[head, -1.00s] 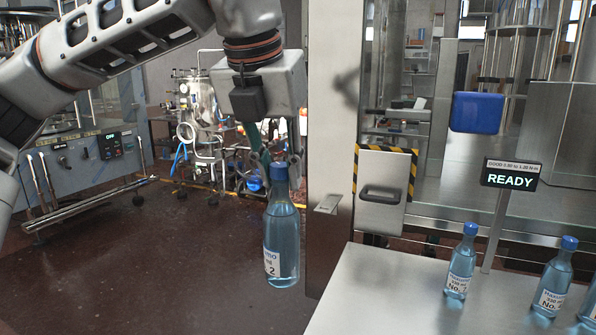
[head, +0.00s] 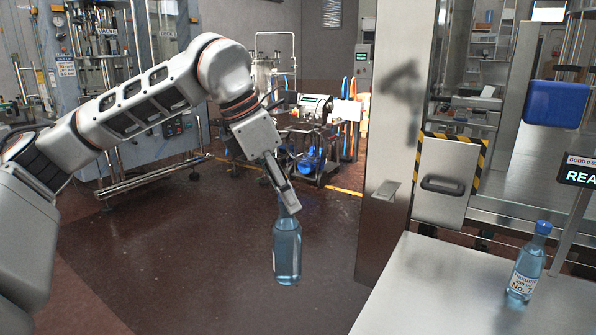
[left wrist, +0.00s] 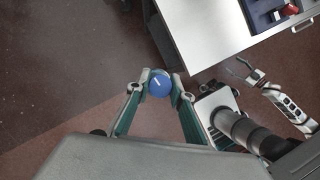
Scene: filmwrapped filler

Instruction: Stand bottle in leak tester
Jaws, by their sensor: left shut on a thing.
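My left gripper (head: 286,200) is shut on the neck of a clear blue bottle (head: 287,257). The bottle hangs upright in the air over the dark red floor, left of the steel table. In the left wrist view its blue cap (left wrist: 160,84) sits between the left gripper's fingertips (left wrist: 160,90). My right gripper (left wrist: 240,68) shows small in the left wrist view, its fingers apart and empty. I cannot tell which machine is the leak tester.
Another blue bottle (head: 527,262) stands on the steel table (head: 440,290) at right. A steel post (head: 395,140) and a panel with striped edging (head: 443,180) rise behind the table. A blue-grey machine (head: 170,125) stands at the back left. The floor between is clear.

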